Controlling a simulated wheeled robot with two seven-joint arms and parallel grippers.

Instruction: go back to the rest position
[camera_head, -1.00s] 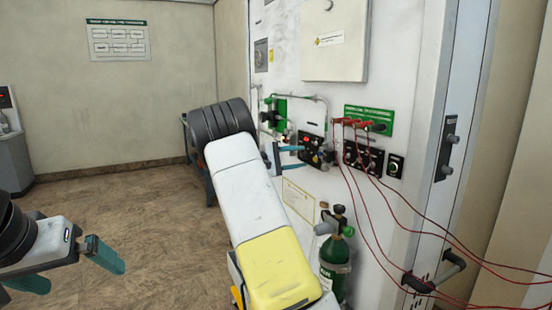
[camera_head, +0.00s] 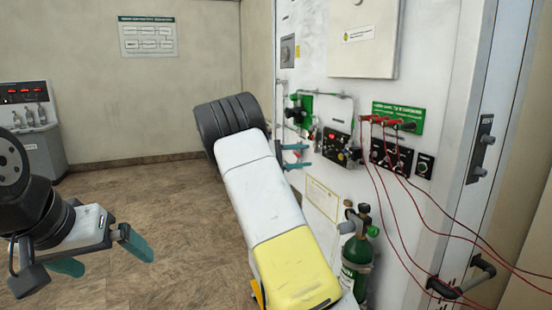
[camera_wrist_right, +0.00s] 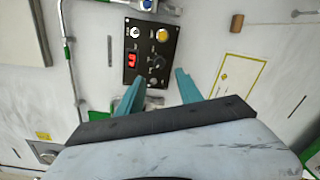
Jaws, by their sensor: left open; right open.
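My left gripper (camera_head: 103,256) is at the lower left in the head view, with its teal fingers apart and nothing between them. My right arm, white and yellow, reaches across the middle of the head view toward the wall panel. My right gripper (camera_head: 297,157) is at its far end, partly hidden by the arm, close to a black control box (camera_head: 342,148). In the right wrist view, the right gripper (camera_wrist_right: 160,85) has its teal fingers spread and empty. The same control box (camera_wrist_right: 151,52), with knobs and a red display, lies beyond the fingertips.
A green oxygen cylinder (camera_head: 357,265) stands below the panel, right of my arm. Red hoses (camera_head: 440,226) hang from the red fittings (camera_head: 388,121). A door handle (camera_head: 462,281) is at the lower right. The brown floor (camera_head: 185,210) between my arms is clear.

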